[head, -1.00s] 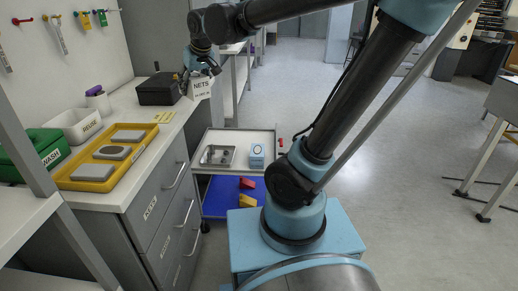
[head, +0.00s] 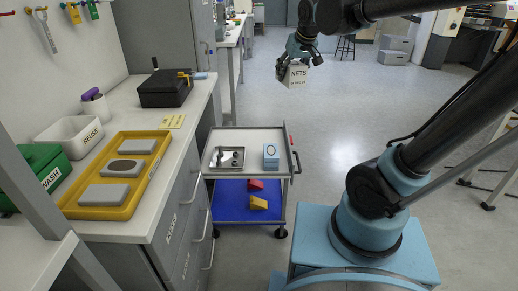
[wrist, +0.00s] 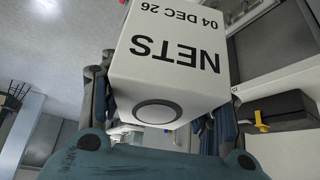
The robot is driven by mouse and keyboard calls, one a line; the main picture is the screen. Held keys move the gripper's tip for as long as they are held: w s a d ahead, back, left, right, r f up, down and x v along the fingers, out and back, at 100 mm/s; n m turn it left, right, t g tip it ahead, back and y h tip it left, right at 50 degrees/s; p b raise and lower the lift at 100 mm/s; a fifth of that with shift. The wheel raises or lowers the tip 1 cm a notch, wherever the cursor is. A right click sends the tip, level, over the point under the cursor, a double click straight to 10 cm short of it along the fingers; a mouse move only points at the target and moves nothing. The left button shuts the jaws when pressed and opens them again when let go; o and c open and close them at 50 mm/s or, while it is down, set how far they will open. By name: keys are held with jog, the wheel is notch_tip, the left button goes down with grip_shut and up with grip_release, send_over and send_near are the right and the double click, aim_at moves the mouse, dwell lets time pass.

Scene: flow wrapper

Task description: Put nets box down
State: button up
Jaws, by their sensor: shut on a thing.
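The nets box (head: 296,76) is a pale box with "NETS" and a date printed in black. My gripper (head: 297,62) is shut on it and holds it in the air, beyond and to the right of the trolley in the head view. The nets box (wrist: 168,60) fills the middle of the wrist view, with its lettering upside down and a round grey disc on one face. My gripper's fingers show beside it, partly hidden by the box.
A two-shelf trolley (head: 279,137) holds a metal tray (head: 227,157) and a small blue-and-white box (head: 271,156). The left counter (head: 125,103) carries a black case (head: 165,90), a white REUSE bin (head: 72,131) and a yellow tray (head: 148,182) with grey pads. Open floor (head: 330,125) lies right of the trolley.

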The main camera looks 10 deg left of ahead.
jog(key=shift+w+d, duration=0.2)
jog(key=shift+d, duration=0.35)
jog(key=shift+w+a, duration=0.1)
jog(key=w+a+f, duration=0.5)
jog(key=w+a, duration=0.2)
jog(key=w, duration=0.1)
send_over(248, 135)
jog(key=s+d, duration=0.2)
jog(key=s, duration=0.1)
notch_tip(248, 135, down, 26)
jog(key=shift+n, duration=0.3)
jog(key=shift+w+a+f, duration=0.1)
jog(key=shift+w+f, duration=0.05)
jog(key=shift+f, duration=2.45)
jog(key=shift+w+a+f, duration=0.1)
jog(key=shift+w+f, duration=0.05)
jog(key=shift+f, duration=2.4)
